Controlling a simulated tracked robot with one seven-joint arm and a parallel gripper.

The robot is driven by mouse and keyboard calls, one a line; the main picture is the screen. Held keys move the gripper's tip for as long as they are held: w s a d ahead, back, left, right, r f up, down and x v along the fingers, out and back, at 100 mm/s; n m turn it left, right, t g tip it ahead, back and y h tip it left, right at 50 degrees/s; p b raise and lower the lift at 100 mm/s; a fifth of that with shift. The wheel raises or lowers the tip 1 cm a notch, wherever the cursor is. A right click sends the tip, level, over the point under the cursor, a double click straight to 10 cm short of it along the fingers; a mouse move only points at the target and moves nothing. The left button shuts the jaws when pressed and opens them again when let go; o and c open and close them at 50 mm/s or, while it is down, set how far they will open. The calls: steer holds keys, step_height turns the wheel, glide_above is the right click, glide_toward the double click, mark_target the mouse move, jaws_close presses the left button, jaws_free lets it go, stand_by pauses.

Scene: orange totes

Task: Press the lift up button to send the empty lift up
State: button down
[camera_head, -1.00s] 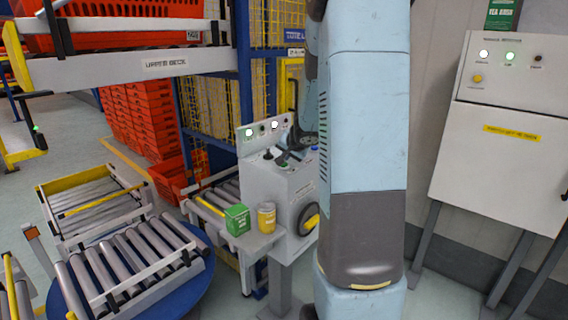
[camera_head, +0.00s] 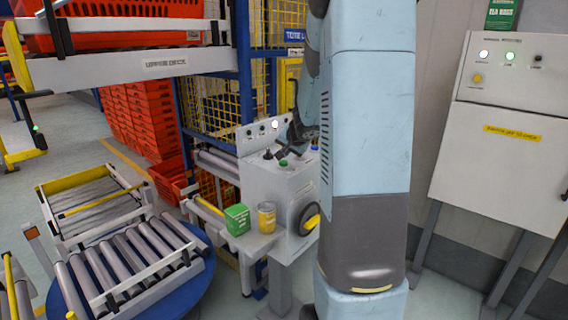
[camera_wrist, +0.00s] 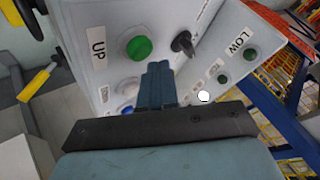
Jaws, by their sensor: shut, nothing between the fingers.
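The green UP button (camera_wrist: 139,47) sits on the light grey control box beside an "UP" label in the wrist view. It also shows on top of the box in the head view (camera_head: 283,163). My gripper (camera_wrist: 158,68) is shut and empty, its fingertips just beside the green button in the wrist picture. In the head view my gripper (camera_head: 297,132) is above the box, apart from the green button. The lift's roller platform (camera_head: 217,163) shows bare rollers behind the box, inside the blue frame; part of it is hidden.
A black switch (camera_wrist: 183,42) and a blue button (camera_wrist: 127,110) flank the green button. A green box (camera_head: 238,219) and a yellow can (camera_head: 266,217) stand on the box's side shelf. A grey cabinet (camera_head: 500,150) stands at right. Roller conveyors (camera_head: 128,262) fill the lower left.

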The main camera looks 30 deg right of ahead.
mark_target(284, 163)
steer(key=shift+r, duration=2.5)
steer(key=shift+s+a+r, duration=0.1)
steer(key=shift+s+a, duration=0.05)
steer(key=shift+a, duration=0.1)
steer(key=s+a+r+n+g+y, duration=0.1)
steer(key=s+a+r+n+y, duration=0.4)
steer(key=s+a, duration=0.95)
steer(key=s+a+n+g+h, duration=0.1)
steer(key=s+a+n+h, duration=0.1)
steer(key=s, duration=0.7)
steer(key=s+a+n+g+h, duration=0.1)
steer(key=s+a+n+h, duration=0.1)
steer(key=s, duration=0.7)
steer(key=shift+s+a+r+n+g, duration=0.15)
steer(key=shift+a+r+n+g, duration=0.25)
steer(key=shift+a, duration=0.5)
